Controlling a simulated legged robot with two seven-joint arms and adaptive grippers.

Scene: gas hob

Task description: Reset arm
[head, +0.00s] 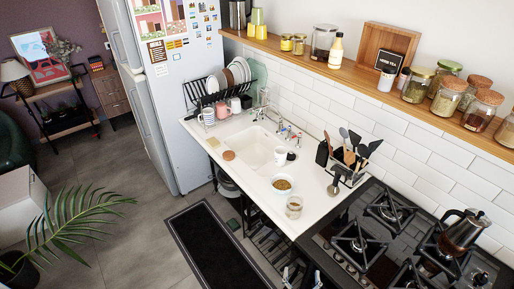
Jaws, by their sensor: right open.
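My right gripper (302,277) shows only in small part at the bottom edge of the head view, in front of the dark cabinet below the counter. Its fingers are apart and I see nothing between them. The rest of it is cut off by the frame. My left gripper is not in view. The black gas hob (335,243) is to the right of my right gripper, with a metal and black pot (463,231) on it.
The white counter (240,190) holds a bowl of food (282,184), a glass jar (294,207), a mug (280,155) and a utensil holder (347,174). A shelf (330,70) with jars runs above. Floor around the dark mat (215,250) is clear.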

